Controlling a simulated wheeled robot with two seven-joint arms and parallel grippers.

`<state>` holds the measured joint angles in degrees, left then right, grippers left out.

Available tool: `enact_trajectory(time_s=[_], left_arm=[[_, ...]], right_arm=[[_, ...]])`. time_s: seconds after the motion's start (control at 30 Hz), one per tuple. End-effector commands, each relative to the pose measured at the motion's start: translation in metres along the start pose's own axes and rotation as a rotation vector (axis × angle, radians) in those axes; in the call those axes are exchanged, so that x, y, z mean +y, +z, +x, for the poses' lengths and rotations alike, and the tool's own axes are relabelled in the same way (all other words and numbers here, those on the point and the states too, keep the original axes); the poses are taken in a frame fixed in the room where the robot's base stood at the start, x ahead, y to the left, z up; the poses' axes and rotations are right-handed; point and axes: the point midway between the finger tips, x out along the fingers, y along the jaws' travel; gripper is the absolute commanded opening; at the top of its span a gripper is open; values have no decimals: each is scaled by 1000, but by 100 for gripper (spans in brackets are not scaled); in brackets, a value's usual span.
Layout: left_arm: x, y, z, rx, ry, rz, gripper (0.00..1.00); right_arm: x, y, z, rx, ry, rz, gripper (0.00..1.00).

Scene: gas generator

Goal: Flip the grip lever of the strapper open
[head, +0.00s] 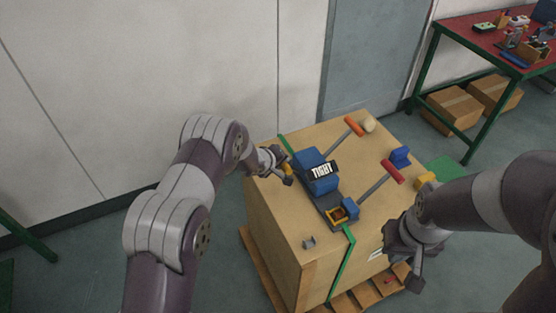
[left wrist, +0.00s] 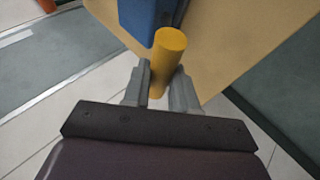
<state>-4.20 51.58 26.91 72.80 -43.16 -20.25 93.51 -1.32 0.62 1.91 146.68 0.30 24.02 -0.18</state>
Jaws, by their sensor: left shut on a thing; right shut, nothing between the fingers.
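The strapper (head: 318,184) sits on top of a large cardboard box, a blue body with a dark sign reading "TIGHT". A yellow cylindrical handle (head: 287,169) sticks out on its left side. In the left wrist view this yellow handle (left wrist: 167,62) stands between my left fingers, next to a blue part (left wrist: 148,15). My left gripper (head: 281,171) is shut on the yellow handle; the fingers partly hide its lower end. My right gripper (head: 412,270) is shut and empty, pointing down beside the box's right side.
The box (head: 275,225) stands on a wooden pallet (head: 262,268), with a green strap (head: 344,262) around it. A red-grip tool (head: 392,172), an orange-grip tool (head: 354,127) and a blue block (head: 400,157) lie on top. A red-topped workbench (head: 470,35) stands back right.

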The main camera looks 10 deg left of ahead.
Motion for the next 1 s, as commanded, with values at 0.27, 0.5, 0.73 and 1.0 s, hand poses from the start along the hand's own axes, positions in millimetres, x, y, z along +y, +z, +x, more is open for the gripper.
enact_trajectory(time_s=[0.27,0.5,0.73,1.0], left_arm=[[5,0,0,1,11,2,0],[4,0,0,1,9,1,53],[3,0,-2,1,6,0,53],[3,-1,-52,3,7,0,53]], right_arm=[[0,0,0,0,0,0,0],[0,0,0,0,0,0,0],[0,0,0,0,0,0,0],[0,1,5,0,0,0,0]])
